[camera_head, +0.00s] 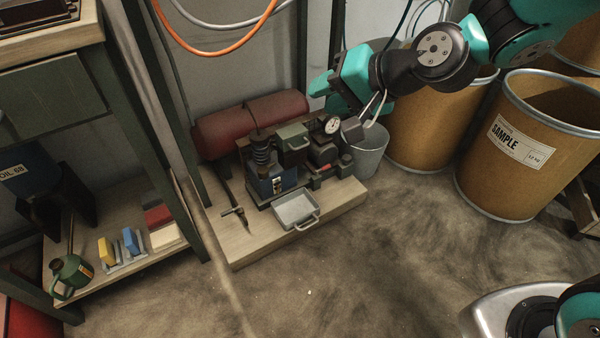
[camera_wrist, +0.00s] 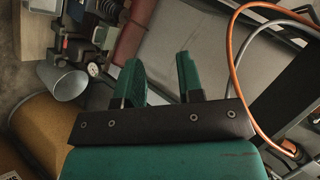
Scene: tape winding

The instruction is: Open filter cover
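A small compressor (camera_head: 268,185) stands on a low wooden board beside the wall in the head view. A dark green box-shaped cover (camera_head: 292,136) with a handle sits on its top, seemingly the filter cover and seemingly shut. In the wrist view the machine shows only partly at the upper left, with its gauge (camera_wrist: 94,69). My gripper (camera_head: 326,93) is above and to the right of the machine, apart from the cover. Its two green fingers (camera_wrist: 160,82) are spread with nothing between them.
An open grey metal tray (camera_head: 296,209) lies in front of the machine on the wooden board (camera_head: 240,247). A grey bucket (camera_head: 371,153) stands to its right, near large brown drums (camera_head: 515,150). A red tank (camera_head: 250,124) lies behind. An orange hose (camera_head: 213,52) hangs above.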

